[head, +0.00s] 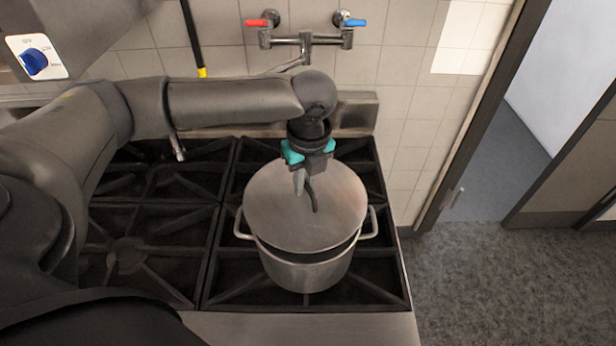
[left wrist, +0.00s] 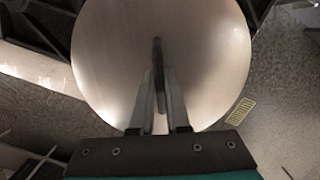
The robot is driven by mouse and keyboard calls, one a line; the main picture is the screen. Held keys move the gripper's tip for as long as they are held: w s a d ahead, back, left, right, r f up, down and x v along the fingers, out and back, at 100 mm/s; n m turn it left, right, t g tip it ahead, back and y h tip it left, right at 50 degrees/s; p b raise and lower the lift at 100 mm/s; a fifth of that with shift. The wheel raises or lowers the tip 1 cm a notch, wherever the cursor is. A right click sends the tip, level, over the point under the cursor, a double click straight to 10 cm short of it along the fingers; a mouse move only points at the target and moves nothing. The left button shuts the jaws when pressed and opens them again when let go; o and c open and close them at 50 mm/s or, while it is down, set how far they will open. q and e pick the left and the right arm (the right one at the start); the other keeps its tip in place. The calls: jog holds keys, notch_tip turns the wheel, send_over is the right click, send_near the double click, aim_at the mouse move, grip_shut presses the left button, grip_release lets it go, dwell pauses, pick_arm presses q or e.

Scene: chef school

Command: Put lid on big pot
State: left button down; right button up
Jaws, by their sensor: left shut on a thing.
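The big pot (head: 303,273) is a steel pot with two side handles, standing on the right part of the stove. The round metal lid (head: 270,215) is over the pot's mouth and looks tilted, with a dark gap showing at the front rim. The lid also fills much of the left wrist view (left wrist: 110,60). My left gripper (head: 305,190) is above the lid, pointing down, shut on the lid's handle (left wrist: 158,60). Whether the lid's far edge touches the pot is hidden. My right gripper is not in view.
The stove's black grates (head: 140,255) spread to the left of the pot. A wall tap (head: 305,40) with red and blue handles is behind. The stove ends just right of the pot, with open floor (head: 500,280) and a doorway beyond.

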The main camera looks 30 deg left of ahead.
aim_at(306, 195)
pick_arm(q)
jog(key=shift+f+b, duration=0.35)
jog(key=shift+f, duration=0.35)
notch_tip(306, 195, down, 2)
jog(key=b, duration=0.3)
jog(key=shift+w+f, duration=0.1)
jog(key=shift+f, duration=0.1)
jog(key=shift+f+b, duration=0.3)
jog(key=shift+f, duration=0.8)
jog(key=c, duration=0.8)
grip_release()
jog(key=r, duration=0.5)
jog(key=d+r, duration=0.1)
jog(key=r, duration=0.4)
jog(key=s+r, duration=0.1)
jog(key=r, duration=0.4)
jog(key=shift+d+r, duration=0.1)
jog(key=shift+d, duration=0.15)
